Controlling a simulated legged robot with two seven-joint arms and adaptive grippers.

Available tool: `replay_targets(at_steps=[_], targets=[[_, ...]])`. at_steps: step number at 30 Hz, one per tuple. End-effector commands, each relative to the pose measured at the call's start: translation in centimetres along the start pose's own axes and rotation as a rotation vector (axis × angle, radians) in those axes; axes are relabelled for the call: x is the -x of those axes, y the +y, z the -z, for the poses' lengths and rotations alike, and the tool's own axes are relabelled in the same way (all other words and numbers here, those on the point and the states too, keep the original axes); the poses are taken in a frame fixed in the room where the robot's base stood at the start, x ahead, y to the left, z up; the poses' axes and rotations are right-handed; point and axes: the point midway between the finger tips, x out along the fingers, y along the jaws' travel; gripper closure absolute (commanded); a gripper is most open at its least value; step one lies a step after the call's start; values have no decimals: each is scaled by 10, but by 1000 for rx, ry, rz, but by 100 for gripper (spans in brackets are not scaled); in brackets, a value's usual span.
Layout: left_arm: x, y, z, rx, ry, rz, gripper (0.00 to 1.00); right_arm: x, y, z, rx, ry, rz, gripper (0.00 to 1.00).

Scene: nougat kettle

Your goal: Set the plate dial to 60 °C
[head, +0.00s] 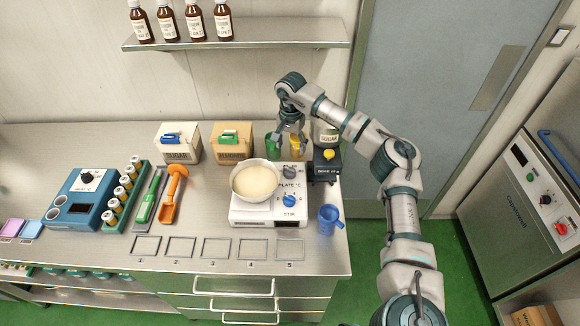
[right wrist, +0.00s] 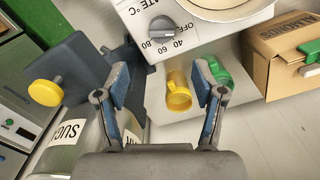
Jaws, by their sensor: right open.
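The white hot plate (head: 250,215) stands near the right end of the bench. Its grey plate dial (head: 289,170) is at the back right of its top, above a blue stir knob (head: 289,201). In the right wrist view the dial (right wrist: 162,28) shows near the top, beside marks including OFF, 40, 60 and 80; I cannot tell which its pointer meets. My right gripper (head: 288,142) is open and empty behind the hot plate, apart from the dial. Its fingers (right wrist: 165,88) also show in the wrist view. My left gripper is not in view.
A pot (head: 255,182) of pale cream mix sits on the hot plate. Green (right wrist: 218,72) and yellow (right wrist: 178,92) cups stand near the right gripper. A dark device with a yellow knob (right wrist: 46,92) and a sugar jar (head: 326,134) are close by. A blue jug (head: 328,219) stands front right.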

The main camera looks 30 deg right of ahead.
Motion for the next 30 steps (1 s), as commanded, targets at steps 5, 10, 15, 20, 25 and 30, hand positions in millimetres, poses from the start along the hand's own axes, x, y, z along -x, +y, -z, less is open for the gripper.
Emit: replay_targets(at_steps=[5,10,15,20,25,30], targets=[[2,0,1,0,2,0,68,-45,-1,0,0,-2,-4,31],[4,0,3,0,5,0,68,-78,-1,-2,1,-1,-3,31],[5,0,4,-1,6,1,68,-99,-1,-1,0,0,-1,31],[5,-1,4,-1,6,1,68,-106,-1,0,0,0,0,31],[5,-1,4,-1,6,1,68,-107,-1,0,0,0,0,31],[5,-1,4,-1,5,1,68,-107,0,0,0,0,0,59]])
